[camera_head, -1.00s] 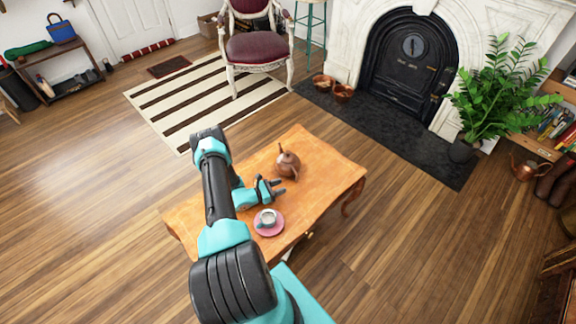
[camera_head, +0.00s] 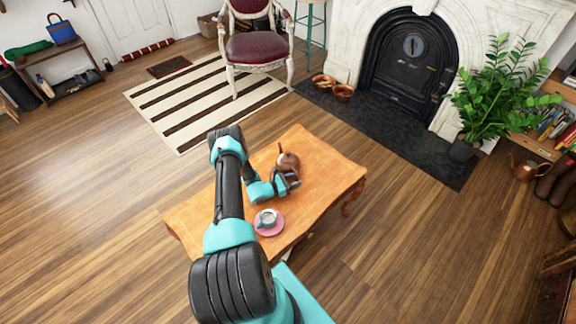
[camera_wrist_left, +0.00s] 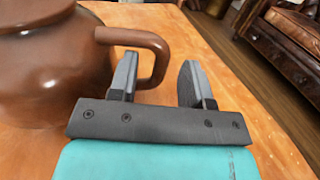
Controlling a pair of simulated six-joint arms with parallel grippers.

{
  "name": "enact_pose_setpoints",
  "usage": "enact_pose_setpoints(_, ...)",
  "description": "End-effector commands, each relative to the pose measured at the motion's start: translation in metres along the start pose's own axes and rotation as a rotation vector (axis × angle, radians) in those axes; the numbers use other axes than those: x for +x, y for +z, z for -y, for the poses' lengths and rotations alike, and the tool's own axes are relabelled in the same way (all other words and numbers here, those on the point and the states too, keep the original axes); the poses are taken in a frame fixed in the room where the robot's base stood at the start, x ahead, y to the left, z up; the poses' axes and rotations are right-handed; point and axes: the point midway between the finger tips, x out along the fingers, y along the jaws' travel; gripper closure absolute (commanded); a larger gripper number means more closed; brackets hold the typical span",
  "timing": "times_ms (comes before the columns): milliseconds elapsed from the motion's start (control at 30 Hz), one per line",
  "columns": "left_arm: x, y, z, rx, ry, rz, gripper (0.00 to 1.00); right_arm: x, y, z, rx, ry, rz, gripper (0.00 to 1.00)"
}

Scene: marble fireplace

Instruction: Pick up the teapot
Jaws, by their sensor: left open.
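The brown teapot (camera_head: 288,161) stands upright on the orange wooden table (camera_head: 330,170). In the left wrist view the teapot (camera_wrist_left: 50,65) fills the left side, its lid cut off by the top edge. Its curved handle (camera_wrist_left: 157,44) points right. My left gripper (camera_head: 291,180) is close in front of the teapot and hides its lower part in the head view. In the left wrist view my left gripper (camera_wrist_left: 158,66) is open, one finger at the handle's loop and the other right of the handle. I cannot tell whether either finger touches it. My right gripper is not in view.
A cup (camera_head: 267,217) stands on a pink saucer (camera_head: 279,229) near the table's front edge, close to my left forearm. The table's right end is clear. A red chair (camera_head: 258,47), striped rug (camera_head: 190,107) and black fireplace (camera_head: 410,60) are farther back.

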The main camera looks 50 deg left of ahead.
Motion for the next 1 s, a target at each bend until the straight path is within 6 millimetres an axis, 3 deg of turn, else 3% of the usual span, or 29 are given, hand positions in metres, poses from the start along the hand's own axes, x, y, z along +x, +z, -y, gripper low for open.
enact_pose_setpoints(200, 0.020, 0.000, 0.000, 0.001, 0.000, 0.000, 0.55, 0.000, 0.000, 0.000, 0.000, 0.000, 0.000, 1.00)
enact_pose_setpoints(667, 0.021, 0.000, 0.000, 0.001, 0.000, 0.000, 0.55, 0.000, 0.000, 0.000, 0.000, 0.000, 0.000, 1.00)
enact_pose_setpoints(1000, 0.020, 0.000, 0.000, 0.001, 0.000, -0.001, 0.87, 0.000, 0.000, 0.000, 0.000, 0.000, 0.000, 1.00)
